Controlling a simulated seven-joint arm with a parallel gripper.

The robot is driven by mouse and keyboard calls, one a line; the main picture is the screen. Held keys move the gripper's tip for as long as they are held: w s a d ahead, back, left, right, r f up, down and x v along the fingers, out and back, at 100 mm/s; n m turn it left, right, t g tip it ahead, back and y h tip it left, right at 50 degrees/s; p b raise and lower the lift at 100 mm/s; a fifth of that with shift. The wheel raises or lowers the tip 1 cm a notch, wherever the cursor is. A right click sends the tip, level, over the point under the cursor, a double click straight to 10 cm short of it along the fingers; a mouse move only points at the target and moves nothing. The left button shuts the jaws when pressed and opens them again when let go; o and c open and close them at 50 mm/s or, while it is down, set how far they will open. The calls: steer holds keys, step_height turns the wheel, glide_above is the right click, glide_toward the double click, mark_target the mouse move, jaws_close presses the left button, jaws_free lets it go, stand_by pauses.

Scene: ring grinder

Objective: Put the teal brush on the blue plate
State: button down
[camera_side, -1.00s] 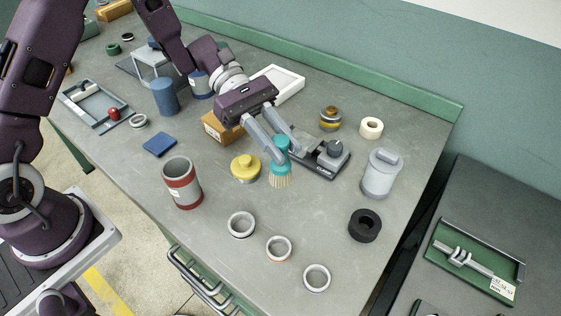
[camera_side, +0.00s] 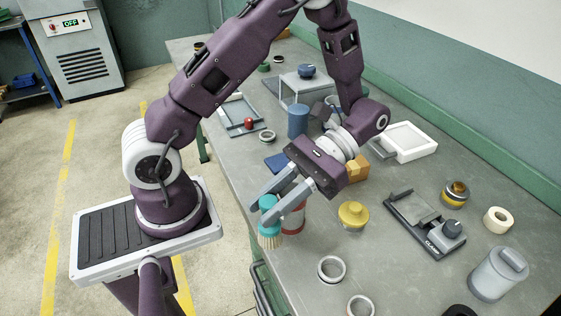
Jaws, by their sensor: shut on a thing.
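My gripper (camera_side: 263,212) is shut on the teal brush (camera_side: 268,229). The brush hangs with its pale bristles down, near the table's front edge, and looks raised above the surface. The blue plate (camera_side: 275,161) is a small flat blue square on the table, farther back than the brush and behind my gripper's fingers. Part of it is hidden by the gripper. The brush is apart from the plate.
A red-banded grey cup (camera_side: 294,217) stands right beside the brush, partly hidden by my fingers. A yellow knobbed piece (camera_side: 353,214), a blue cylinder (camera_side: 298,121) and a grey ring (camera_side: 331,269) stand around. A tray (camera_side: 240,113) lies behind the plate.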

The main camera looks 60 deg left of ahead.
steer(key=a+m+t+y, duration=0.5)
steer(key=a+m+y, duration=0.7)
steer(key=a, duration=0.4)
steer(key=w+a+r+m+t+y, duration=0.2)
steer(key=w+a+r+m+t, duration=0.15)
steer(key=w+m+t, duration=0.2)
steer(key=w+a+r+m+t+y, duration=0.1)
steer(key=w+a+r+m+t, duration=0.1)
steer(key=w+a+m+t, duration=0.4)
step_height(320, 180, down, 9)
steer(key=w+d+n, duration=0.1)
steer(key=d, duration=0.1)
steer(key=shift+w+d+f, duration=0.15)
steer(key=shift+w, duration=0.05)
steer(key=shift+n+g, duration=0.25)
steer(key=c, duration=1.2)
jaws_free()
